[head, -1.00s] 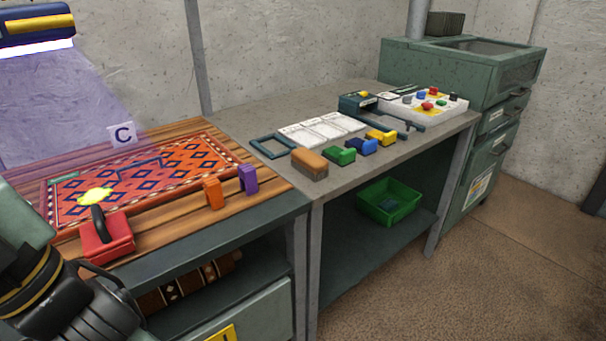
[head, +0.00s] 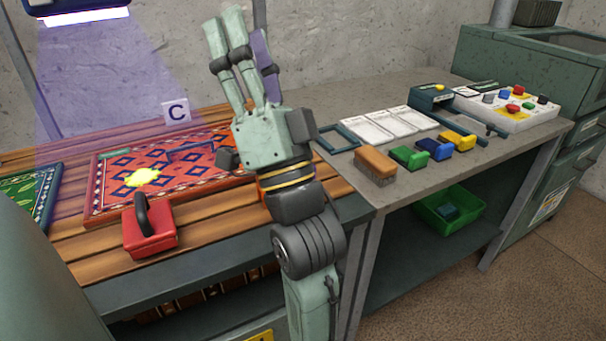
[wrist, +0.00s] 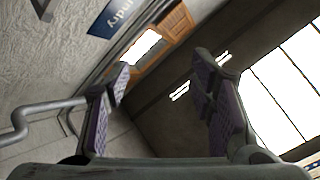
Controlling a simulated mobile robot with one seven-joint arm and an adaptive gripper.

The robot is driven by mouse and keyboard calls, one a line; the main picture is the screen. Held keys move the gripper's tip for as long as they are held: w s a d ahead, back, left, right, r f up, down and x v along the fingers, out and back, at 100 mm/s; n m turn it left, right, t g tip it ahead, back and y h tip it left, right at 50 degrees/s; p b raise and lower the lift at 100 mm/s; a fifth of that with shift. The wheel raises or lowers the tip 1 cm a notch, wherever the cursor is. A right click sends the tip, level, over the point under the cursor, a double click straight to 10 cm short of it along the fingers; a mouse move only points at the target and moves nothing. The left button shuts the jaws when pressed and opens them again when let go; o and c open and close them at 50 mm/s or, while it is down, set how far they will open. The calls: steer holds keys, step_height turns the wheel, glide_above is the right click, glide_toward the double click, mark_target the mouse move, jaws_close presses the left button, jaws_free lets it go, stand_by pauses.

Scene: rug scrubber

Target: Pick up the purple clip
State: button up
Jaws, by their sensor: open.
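I cannot make out the purple clip in either current view; my raised arm covers the part of the wooden table's right edge where it stood in the earlier head frame. My gripper (head: 238,30) points upward in front of the back wall, above the rug. Its fingers are spread, with purple inner pads. In the wrist view my gripper (wrist: 162,70) is open with nothing between the fingers, facing the wall and ceiling. The orange clip that stood beside the purple one is also mostly or wholly hidden by my arm.
A patterned red rug (head: 112,190) lies on the wooden table (head: 85,265), with a red-based handled tool (head: 150,236) in front. A brown brush (head: 375,165) and green (head: 409,157), blue (head: 435,149) and yellow (head: 458,140) blocks line the grey bench (head: 400,190). A lamp (head: 80,8) hangs upper left.

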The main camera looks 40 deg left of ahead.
steer(key=w+f+m+t+h, duration=0.1)
steer(key=w+f+m+h, duration=0.5)
steer(key=w+f+m, duration=0.55)
steer(key=d+f+m+g+h, duration=0.1)
steer(key=f+m, duration=0.4)
steer(key=w+d+f+m+g+h+b, duration=0.1)
steer(key=d+f+m, duration=0.1)
steer(key=f+m, duration=0.3)
steer(key=d+f+m+g+h+b, duration=0.1)
steer(key=f+m+h, duration=0.1)
steer(key=f+m, duration=0.4)
steer(key=shift+w+d+f+g, duration=0.3)
steer(key=shift+w+f, duration=0.1)
steer(key=shift+f, duration=0.15)
steer(key=shift+a+f, duration=0.2)
steer(key=shift+m, duration=0.25)
steer(key=p+x, duration=0.2)
steer(key=x, duration=0.7)
steer(key=shift+a+f, duration=0.2)
steer(key=shift+a, duration=0.1)
steer(key=shift+w+a+f, duration=0.1)
steer(key=shift+w+a, duration=0.05)
steer(key=shift+a, duration=0.15)
